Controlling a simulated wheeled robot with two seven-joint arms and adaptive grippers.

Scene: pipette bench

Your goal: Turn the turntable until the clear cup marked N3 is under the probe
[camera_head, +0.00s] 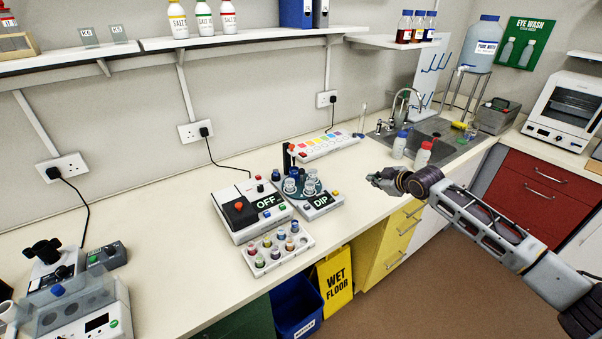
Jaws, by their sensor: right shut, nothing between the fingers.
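A unit labelled DIP (321,201) sits at the front of the turntable. My right gripper (374,179) is shut and empty, to the right of the turntable and apart from it, near the bench's front edge. My left gripper is not in view.
A box labelled OFF (240,224) stands left of the turntable, with a rack of small bottles (280,262) in front.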

